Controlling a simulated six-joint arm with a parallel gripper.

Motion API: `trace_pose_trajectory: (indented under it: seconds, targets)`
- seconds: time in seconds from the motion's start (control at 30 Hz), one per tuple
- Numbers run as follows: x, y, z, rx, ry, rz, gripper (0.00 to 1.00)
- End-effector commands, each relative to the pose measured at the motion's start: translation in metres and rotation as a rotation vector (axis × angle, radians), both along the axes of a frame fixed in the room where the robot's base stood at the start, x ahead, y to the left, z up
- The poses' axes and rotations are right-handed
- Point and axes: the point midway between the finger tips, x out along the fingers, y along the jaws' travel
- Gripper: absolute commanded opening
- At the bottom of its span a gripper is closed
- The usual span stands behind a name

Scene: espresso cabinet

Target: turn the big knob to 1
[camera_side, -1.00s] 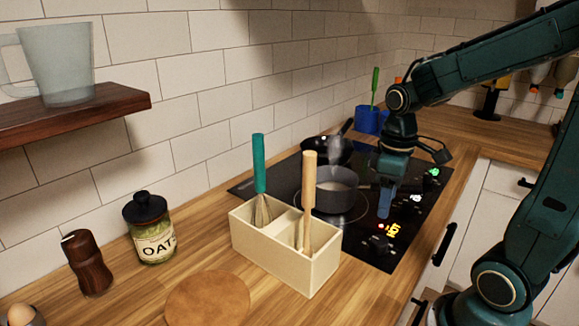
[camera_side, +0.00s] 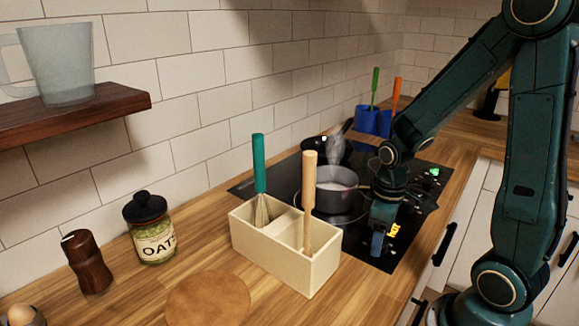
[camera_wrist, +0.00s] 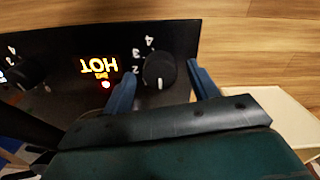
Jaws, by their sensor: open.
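A round black knob (camera_wrist: 158,70) on the black hob panel lies between the two blue fingers of my gripper (camera_wrist: 162,74) in the wrist view. The fingers are open, one on each side, and contact cannot be made out. A pale line shows on its lower part. Numerals 2, 3 and 4 are printed beside it; 1 is not readable. A second black knob (camera_wrist: 27,72) stands at the left; I cannot tell which is the big one. In the side view my gripper (camera_side: 377,246) points down at the hob's near end and hides the knob.
A lit display (camera_wrist: 99,67) reads HOT, upside down, with a red light below it. A grey pot (camera_side: 330,190) sits on the hob left of my gripper. A cream utensil box (camera_side: 285,258) with tall handles stands close by. A dark pan (camera_side: 335,150) is farther back.

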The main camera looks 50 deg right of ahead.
Motion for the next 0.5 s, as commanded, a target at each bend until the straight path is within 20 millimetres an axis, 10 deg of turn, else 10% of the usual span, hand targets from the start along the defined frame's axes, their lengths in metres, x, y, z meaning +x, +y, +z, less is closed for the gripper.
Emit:
trace_pose_trajectory:
  seconds: [0.33, 0.5]
  targets:
    - [0.0000, 0.0000, -0.0020, 0.000, 0.000, 0.000, 0.59]
    - [0.0000, 0.0000, -0.0018, 0.000, 0.000, 0.000, 0.26]
